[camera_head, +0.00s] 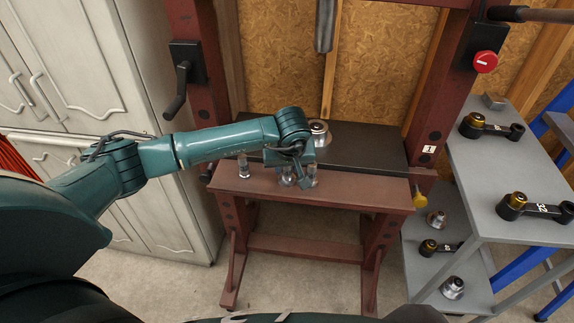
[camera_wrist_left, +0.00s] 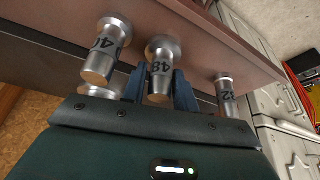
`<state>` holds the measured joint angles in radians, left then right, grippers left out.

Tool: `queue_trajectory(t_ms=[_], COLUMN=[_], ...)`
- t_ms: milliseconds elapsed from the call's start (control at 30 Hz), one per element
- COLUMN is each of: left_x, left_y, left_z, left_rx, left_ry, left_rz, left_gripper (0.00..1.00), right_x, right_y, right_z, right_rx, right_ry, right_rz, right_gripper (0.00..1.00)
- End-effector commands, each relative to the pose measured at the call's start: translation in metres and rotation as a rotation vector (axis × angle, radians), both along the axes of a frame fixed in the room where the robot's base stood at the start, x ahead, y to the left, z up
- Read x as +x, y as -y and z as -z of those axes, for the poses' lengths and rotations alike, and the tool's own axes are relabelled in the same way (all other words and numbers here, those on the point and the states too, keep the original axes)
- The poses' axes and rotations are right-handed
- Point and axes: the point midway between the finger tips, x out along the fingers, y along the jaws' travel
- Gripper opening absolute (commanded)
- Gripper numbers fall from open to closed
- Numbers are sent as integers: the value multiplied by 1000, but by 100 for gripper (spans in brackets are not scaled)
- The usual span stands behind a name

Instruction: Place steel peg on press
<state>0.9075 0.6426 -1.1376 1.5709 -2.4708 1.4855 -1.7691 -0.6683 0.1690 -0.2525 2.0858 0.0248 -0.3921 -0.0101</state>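Several steel pegs stand in a row on the red-brown front ledge (camera_head: 350,193) of the press (camera_head: 205,60). In the left wrist view they are marked 40 (camera_wrist_left: 103,50), 48 (camera_wrist_left: 160,68) and 32 (camera_wrist_left: 226,95). My left gripper (camera_head: 299,181) is down at the ledge, with its blue fingers (camera_wrist_left: 159,88) on either side of the 48 peg. They are very close to it; I cannot tell whether they touch. The peg's flanged end still meets the ledge. The press bed (camera_head: 372,147) is black and carries a silver part (camera_head: 319,131) behind my wrist. My right gripper is not in view.
The press ram (camera_head: 325,25) hangs above the bed. A grey shelf cart (camera_head: 480,185) at right holds black arms with brass bushings (camera_head: 490,128) and silver parts (camera_head: 437,219). White cabinets (camera_head: 75,60) stand at left, close to my left arm.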

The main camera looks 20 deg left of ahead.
Motion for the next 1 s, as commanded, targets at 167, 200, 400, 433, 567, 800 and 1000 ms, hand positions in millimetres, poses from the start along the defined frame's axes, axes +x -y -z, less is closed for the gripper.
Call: queue_trajectory(t_ms=[167, 200, 400, 433, 567, 800, 1000], left_x=[0, 0, 0, 0, -2, -19, -32], left_y=[0, 0, 0, 0, 3, 12, 20], left_z=[0, 0, -2, -3, -14, -61, -96], left_rx=[0, 0, 0, 0, -2, 0, 0], left_ry=[0, 0, 0, 0, 4, 6, 5], left_rz=[0, 0, 0, -1, 2, 2, 1], left_gripper=[43, 43, 43, 43, 43, 43, 43], right_x=[2, 2, 1, 1, 0, 0, 1], right_y=[0, 0, 0, 0, 0, 0, -3], right_z=[-6, -6, -7, -8, -3, 4, 1], right_rx=[2, 1, 0, 0, -3, -2, 5], right_ry=[12, 12, 12, 11, 4, 2, 17], right_rz=[-2, -3, -5, -5, -5, -7, -11], right_gripper=[59, 59, 59, 59, 59, 59, 59])
